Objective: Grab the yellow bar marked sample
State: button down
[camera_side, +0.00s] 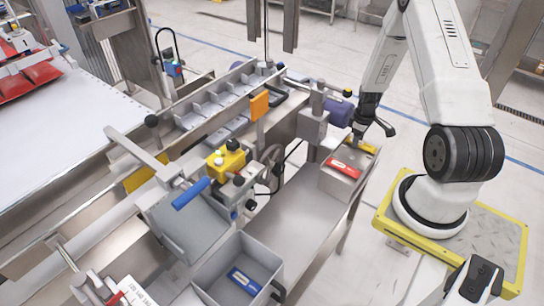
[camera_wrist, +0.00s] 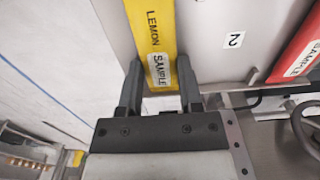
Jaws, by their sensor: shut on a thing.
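The yellow bar (camera_wrist: 154,30) lies along a grey metal surface in the wrist view, with "LEMON" and a white "SAMPLE" label on it. My gripper (camera_wrist: 159,80) has one finger on each side of the bar's near end, by the label, and is shut on it. In the side view the yellow bar (camera_side: 365,146) shows only in part on the metal box's top, with my gripper (camera_side: 361,137) right at it. The wrist view does not show clearly whether the bar is clear of the surface.
A red bar (camera_side: 345,169) lies on the same box (camera_side: 338,184); it shows at right in the wrist view (camera_wrist: 304,58), also marked sample. A grey bin (camera_side: 216,262) at front holds a blue bar (camera_side: 242,281). A post with a purple cylinder (camera_side: 339,110) stands close behind the box.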

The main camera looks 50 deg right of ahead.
jog(key=shift+r, duration=0.2)
jog(key=shift+r, duration=0.9)
jog(key=s+a+r, duration=0.9)
jog(key=s+r, duration=0.1)
jog(key=shift+s+a+r, duration=0.2)
jog(key=shift+r, duration=0.2)
jog(key=shift+r, duration=0.1)
